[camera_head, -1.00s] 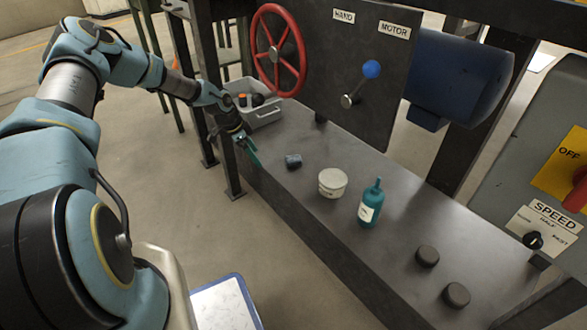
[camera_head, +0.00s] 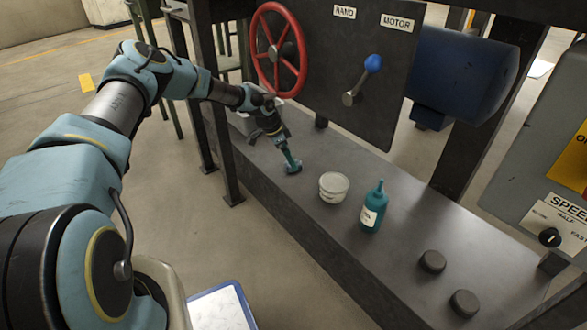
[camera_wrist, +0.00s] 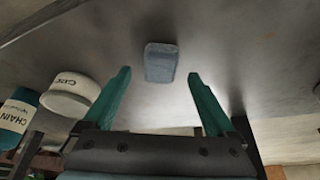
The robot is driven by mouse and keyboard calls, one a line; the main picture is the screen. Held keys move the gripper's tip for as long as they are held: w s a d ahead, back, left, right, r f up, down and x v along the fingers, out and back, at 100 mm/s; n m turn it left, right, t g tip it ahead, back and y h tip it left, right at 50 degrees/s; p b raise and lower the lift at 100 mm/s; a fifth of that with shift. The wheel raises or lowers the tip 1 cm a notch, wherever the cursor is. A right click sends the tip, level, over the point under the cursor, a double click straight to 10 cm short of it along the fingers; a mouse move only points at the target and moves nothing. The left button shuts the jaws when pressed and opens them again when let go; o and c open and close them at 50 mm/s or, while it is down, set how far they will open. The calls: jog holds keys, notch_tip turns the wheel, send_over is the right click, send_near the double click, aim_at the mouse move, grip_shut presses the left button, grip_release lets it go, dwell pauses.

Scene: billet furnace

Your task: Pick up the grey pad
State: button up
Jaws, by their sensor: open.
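The grey pad (camera_wrist: 161,62) is a small blue-grey block with rounded edges. In the wrist view it lies on the dark bench top, between and slightly beyond the tips of my gripper (camera_wrist: 159,75). The teal fingers are open, one to each side, with a gap between each finger and the pad. In the head view my gripper (camera_head: 291,165) reaches down over the bench at the pad's place and mostly hides the pad. I cannot tell the exact height of the fingertips above the bench.
A white tub (camera_head: 333,187) and a teal bottle (camera_head: 373,207) stand just right of my gripper on the bench (camera_head: 330,230). Two dark round pucks (camera_head: 432,261) lie farther right. A grey bin (camera_head: 240,122) and a red handwheel (camera_head: 279,50) are behind my gripper.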

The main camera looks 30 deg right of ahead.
jog(key=shift+x, duration=1.25)
jog(key=shift+c, duration=0.3)
grip_shut()
jog(key=shift+r, duration=0.1)
